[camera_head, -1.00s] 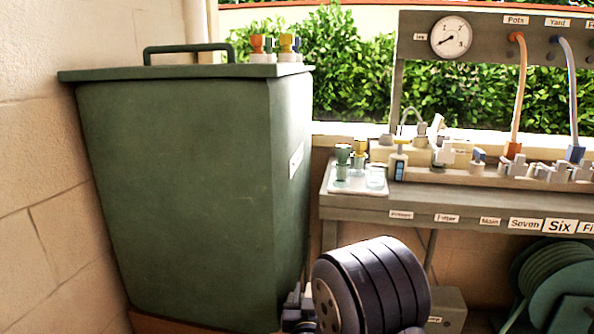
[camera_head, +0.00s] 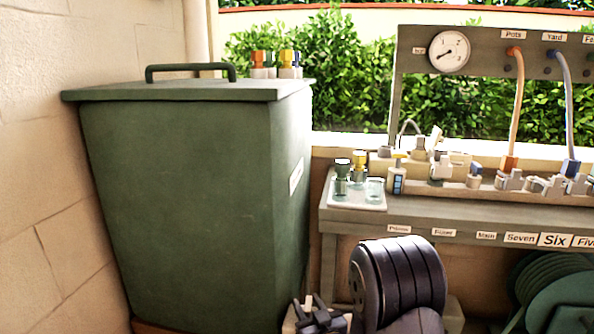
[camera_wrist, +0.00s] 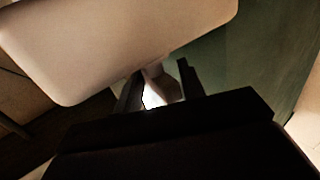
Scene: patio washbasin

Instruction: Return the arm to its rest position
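My gripper (camera_head: 314,300) is low in the head view, in front of the bench and by the lower right corner of the green tank (camera_head: 190,190). My dark, rounded arm joint stands just right of it. In the wrist view my gripper (camera_wrist: 161,68) shows two dark fingers set apart. A small pale patch shows between them, and I cannot tell what it is; no held object is clear.
The bench (camera_head: 450,212) carries a pale tray (camera_head: 340,203) with small fittings, a row of valves, a gauge (camera_head: 440,52) and hoses. A green hose reel (camera_head: 560,290) is at lower right. A beige block (camera_wrist: 120,40) looms close in the wrist view.

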